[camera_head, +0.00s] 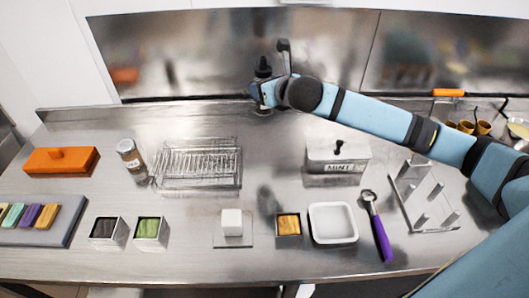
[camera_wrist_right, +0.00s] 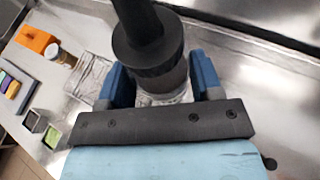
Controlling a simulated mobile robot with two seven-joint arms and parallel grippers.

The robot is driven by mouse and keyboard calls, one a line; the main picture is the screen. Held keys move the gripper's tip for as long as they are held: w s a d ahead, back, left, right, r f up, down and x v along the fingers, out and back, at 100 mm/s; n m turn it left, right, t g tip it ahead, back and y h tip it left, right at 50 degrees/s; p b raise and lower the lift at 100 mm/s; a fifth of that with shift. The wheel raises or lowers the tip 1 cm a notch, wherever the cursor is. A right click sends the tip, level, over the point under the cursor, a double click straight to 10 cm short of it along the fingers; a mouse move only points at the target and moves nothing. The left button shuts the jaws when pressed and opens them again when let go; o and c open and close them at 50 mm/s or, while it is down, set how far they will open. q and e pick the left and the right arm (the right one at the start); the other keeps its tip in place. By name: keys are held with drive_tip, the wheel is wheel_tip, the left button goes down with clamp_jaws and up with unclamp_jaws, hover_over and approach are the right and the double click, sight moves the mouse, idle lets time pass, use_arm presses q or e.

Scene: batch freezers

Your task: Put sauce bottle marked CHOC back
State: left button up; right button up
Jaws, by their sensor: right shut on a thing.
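My right gripper (camera_head: 262,92) is at the back of the counter, close to the steel back wall. It is shut on a bottle with a black top and spout (camera_head: 263,68), which stands upright. In the right wrist view the same bottle (camera_wrist_right: 150,50) sits between the two blue fingers of the gripper (camera_wrist_right: 160,84). Its lower part looks clear. No label on it is readable, and I cannot tell whether its base touches the counter. My left gripper is not in view.
A wire rack (camera_head: 200,165), a labelled jar (camera_head: 131,158) and an orange block (camera_head: 62,161) are at left. A box marked MINT (camera_head: 338,168), a white dish (camera_head: 333,223), a purple-handled scoop (camera_head: 380,232) and a clear stand (camera_head: 425,205) are at right. The counter beside the bottle is clear.

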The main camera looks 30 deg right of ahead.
drive_tip(key=shift+f, duration=9.45)
drive_tip(key=shift+f, duration=0.15)
drive_tip(key=o, duration=0.9)
drive_tip(key=shift+o, duration=0.2)
drive_tip(key=shift+s, duration=0.2)
drive_tip(key=v, duration=1.1)
drive_tip(key=shift+s+r+b, duration=0.3)
drive_tip(key=shift+s+b, duration=0.05)
